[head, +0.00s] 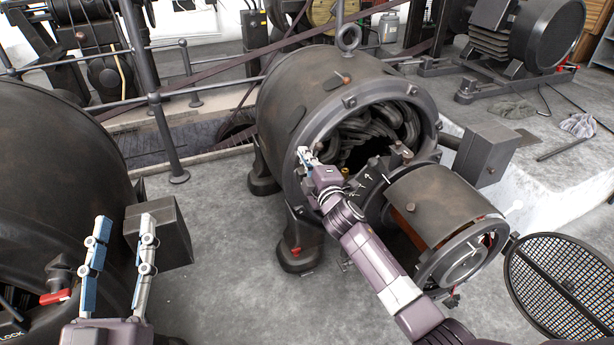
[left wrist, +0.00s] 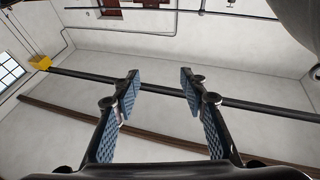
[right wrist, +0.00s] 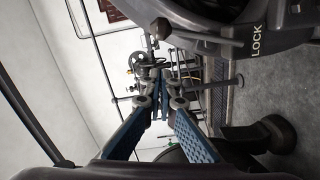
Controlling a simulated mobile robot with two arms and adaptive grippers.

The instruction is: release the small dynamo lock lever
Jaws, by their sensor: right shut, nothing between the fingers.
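The small dynamo (head: 300,95) stands mid-view in the head view, its open end toward me. My right gripper (head: 305,157) is at the left rim of that end, shut and empty. In the right wrist view, a white LOCK label (right wrist: 257,40) shows on a dark casing. A dark lever with a rounded end (right wrist: 165,29) sticks out left of the label, above the closed fingertips (right wrist: 162,92) in the picture. Whether they touch, I cannot tell. In the head view my right gripper hides this spot. My left gripper (head: 124,230) is open and empty, lower left.
A large dark dynamo (head: 55,150) fills the left side, with a red-tipped lever (head: 58,290) and a partly seen LOCK label. A smaller cylinder (head: 435,205) and a round mesh cover (head: 565,285) stand right of my right arm. Railing posts (head: 165,130) rise behind. Floor between the dynamos is clear.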

